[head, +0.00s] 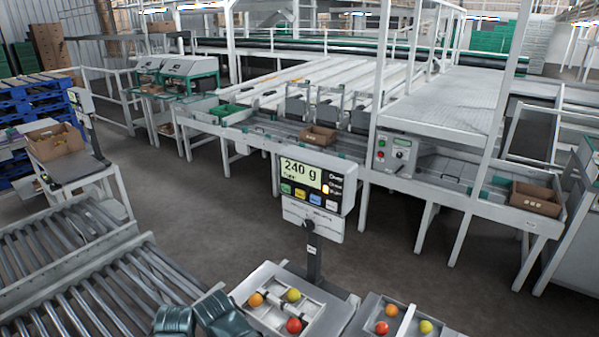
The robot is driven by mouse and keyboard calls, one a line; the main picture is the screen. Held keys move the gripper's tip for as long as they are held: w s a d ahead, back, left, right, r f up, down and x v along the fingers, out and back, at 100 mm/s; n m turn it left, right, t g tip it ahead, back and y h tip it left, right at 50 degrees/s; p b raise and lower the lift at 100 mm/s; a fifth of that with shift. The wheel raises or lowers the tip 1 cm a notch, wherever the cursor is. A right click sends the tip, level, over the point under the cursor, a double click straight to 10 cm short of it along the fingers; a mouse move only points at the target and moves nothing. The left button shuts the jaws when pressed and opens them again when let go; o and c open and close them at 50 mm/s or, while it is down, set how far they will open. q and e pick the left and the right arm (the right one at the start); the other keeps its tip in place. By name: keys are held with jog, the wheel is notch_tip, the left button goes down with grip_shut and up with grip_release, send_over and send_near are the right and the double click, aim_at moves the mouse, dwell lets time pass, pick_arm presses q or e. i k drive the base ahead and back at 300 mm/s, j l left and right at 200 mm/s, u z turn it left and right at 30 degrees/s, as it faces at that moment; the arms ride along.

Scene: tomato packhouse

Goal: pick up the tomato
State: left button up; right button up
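Two pale divided trays stand at the bottom of the head view. The left tray (316,303) holds a red tomato (294,326), a yellow tomato (293,294) and an orange tomato (255,300). The right tray, cut off by the bottom edge, holds another red tomato (381,328), another orange tomato (391,310) and another yellow tomato (426,327).
A scale display (315,180) reading 240 g stands on a post behind the trays. A roller conveyor (90,285) fills the lower left. Open floor lies beyond, before the sorting line.

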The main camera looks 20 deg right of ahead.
aim_at(391, 311)
jog(key=k+l+z, duration=0.2)
jog(key=l+z, duration=0.15)
jog(key=k+l+z, duration=0.15)
jog(key=l+z, duration=0.15)
jog(key=k+l+z, duration=0.1)
jog(key=l+z, duration=0.25)
jog(key=l, duration=0.2)
jog(key=i+j+z, duration=0.15)
jog(key=j, duration=0.65)
jog(key=i+j+z, duration=0.1)
jog(key=j, duration=0.7)
jog(key=i+j+z, duration=0.15)
jog(key=j, duration=0.7)
jog(key=j+z, duration=0.15)
jog(key=j, duration=0.65)
jog(key=i+j, duration=0.05)
